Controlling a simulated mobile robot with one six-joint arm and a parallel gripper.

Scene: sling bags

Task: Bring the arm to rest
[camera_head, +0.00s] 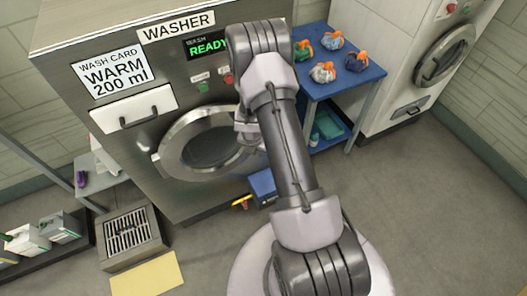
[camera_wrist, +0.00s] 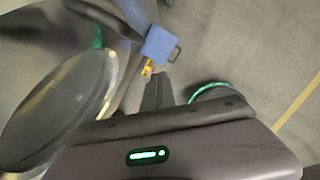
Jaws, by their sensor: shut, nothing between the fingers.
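My arm stretches up in front of the washer (camera_head: 190,185) in the head view, bent at its upper joint. My gripper is mostly hidden behind the arm there. In the wrist view my gripper (camera_wrist: 158,76) is shut and empty, with its dark fingers close together. It points down past the washer's round door (camera_wrist: 60,108), apart from it. That door (camera_head: 208,143) looks closed in the head view, and the washer's display reads READY.
Several small sling bags with orange straps lie on a blue table (camera_head: 371,74) right of the washer. A blue box (camera_wrist: 159,44) with a yellow part is on the floor near the washer. A floor grate (camera_head: 128,232) and yellow mat (camera_head: 147,275) are lower left. The right floor is clear.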

